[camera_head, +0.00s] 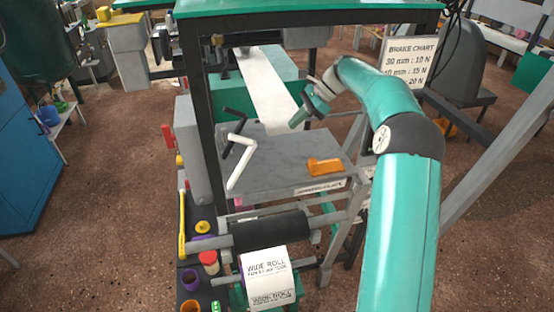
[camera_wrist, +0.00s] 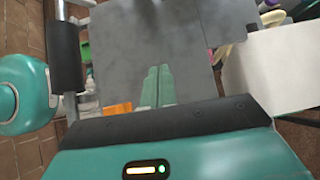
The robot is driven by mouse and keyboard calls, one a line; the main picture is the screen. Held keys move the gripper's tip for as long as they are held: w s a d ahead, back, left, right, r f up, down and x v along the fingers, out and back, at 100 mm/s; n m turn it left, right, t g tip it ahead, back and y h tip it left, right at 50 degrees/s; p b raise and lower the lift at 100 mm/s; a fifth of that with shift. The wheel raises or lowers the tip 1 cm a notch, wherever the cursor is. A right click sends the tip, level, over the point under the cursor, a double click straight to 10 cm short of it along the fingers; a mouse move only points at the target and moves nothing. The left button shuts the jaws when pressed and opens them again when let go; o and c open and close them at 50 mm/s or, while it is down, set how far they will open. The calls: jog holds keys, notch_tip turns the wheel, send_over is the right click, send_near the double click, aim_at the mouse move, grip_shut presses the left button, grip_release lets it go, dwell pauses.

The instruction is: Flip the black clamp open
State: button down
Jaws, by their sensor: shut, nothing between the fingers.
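The black clamp (camera_head: 236,122) shows in the head view as a bent black lever at the back left of the grey plate (camera_head: 290,165). A white clamp (camera_head: 240,158) lies just in front of it. My gripper (camera_head: 294,123) is shut and empty, above the plate's back edge and to the right of the black clamp, apart from it. In the wrist view my gripper's fingers (camera_wrist: 159,70) are together over the grey plate (camera_wrist: 130,40). I cannot make out the black clamp in the wrist view.
A white paper strip (camera_head: 265,85) runs down behind the plate, near my gripper. An orange piece (camera_head: 325,166) lies on the plate's right. The dark frame's post (camera_head: 207,135) stands left of the clamps. A black roller (camera_head: 270,230) and a wide paper roll (camera_head: 265,268) are in front.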

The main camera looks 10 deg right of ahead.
jog(key=s+a+m+t+h, duration=0.3)
jog(key=s+a+t+h, duration=0.35)
jog(key=s+a, duration=0.35)
jog(key=shift+s+f+m+t+h, duration=0.1)
jog(key=shift+s+m+t+h, duration=0.75)
jog(key=shift+m, duration=1.15)
jog(key=shift+s+f+m+t+h, duration=0.1)
jog(key=shift+s+m+t+h, duration=0.2)
jog(key=shift+s+m+t, duration=1.1)
jog(key=shift+s+f+m+t+h, duration=0.1)
jog(key=shift+s+m+t+h, duration=0.45)
jog(key=shift+m+t, duration=1.45)
jog(key=shift+m+g, duration=0.5)
jog(key=shift+g, duration=0.2)
